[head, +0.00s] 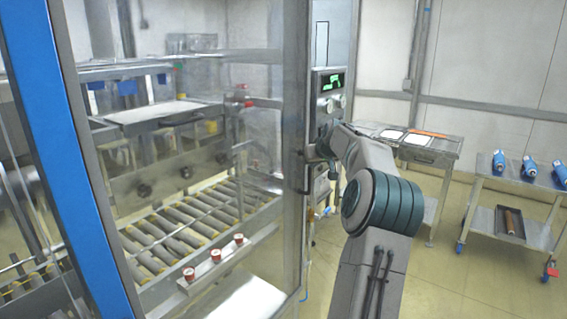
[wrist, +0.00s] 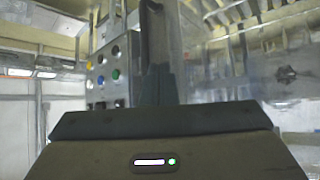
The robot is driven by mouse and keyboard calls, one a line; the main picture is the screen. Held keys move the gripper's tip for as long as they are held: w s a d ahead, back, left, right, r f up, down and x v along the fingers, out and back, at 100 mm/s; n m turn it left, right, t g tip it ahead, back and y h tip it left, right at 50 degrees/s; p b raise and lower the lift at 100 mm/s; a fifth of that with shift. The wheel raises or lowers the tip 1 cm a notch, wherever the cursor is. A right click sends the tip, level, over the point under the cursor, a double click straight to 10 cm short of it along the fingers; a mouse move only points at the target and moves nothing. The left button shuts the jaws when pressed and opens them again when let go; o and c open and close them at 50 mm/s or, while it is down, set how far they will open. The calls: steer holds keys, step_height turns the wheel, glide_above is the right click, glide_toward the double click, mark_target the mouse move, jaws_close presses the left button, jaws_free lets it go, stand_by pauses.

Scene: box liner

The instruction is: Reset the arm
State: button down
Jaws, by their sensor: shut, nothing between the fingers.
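My arm rises on the right of the head view and bends toward the glazed machine's right post and control panel (head: 328,95). In the head view, the arm's end is by the post below the panel, and the fingers are hard to make out. The wrist view also shows a panel with coloured buttons (wrist: 108,72) left of the fingers. I cannot tell whether the gripper touches the machine.
The glazed machine has a blue frame post (head: 70,150) and a roller conveyor (head: 190,232) inside. Three red knobs (head: 215,255) line its front ledge. A steel table (head: 440,158) stands behind my arm. A trolley (head: 540,235) with blue items stands at right. Floor between is clear.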

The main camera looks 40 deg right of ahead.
steer(key=n+g+y, duration=0.1)
steer(key=n+g, duration=0.1)
glide_toward(269, 173)
step_height(269, 173, down, 5)
steer(key=a, duration=0.2)
steer(key=s+a+n+g, duration=0.1)
steer(key=s+a, duration=0.3)
steer(key=a, duration=0.4)
steer(key=s+a, duration=0.3)
steer(key=a, duration=0.6)
steer(key=s+a+f+g, duration=0.1)
steer(key=s+a+f, duration=0.2)
steer(key=s+a, duration=0.2)
steer(key=s+a+f+g+y, duration=0.1)
steer(key=s+a+f, duration=0.2)
steer(key=s, duration=0.9)
steer(key=s+a+f+n+y, duration=0.1)
steer(key=s+a+f, duration=0.3)
steer(key=s+a, duration=0.3)
steer(key=shift+s+g, duration=0.4)
steer(key=shift+s, duration=0.75)
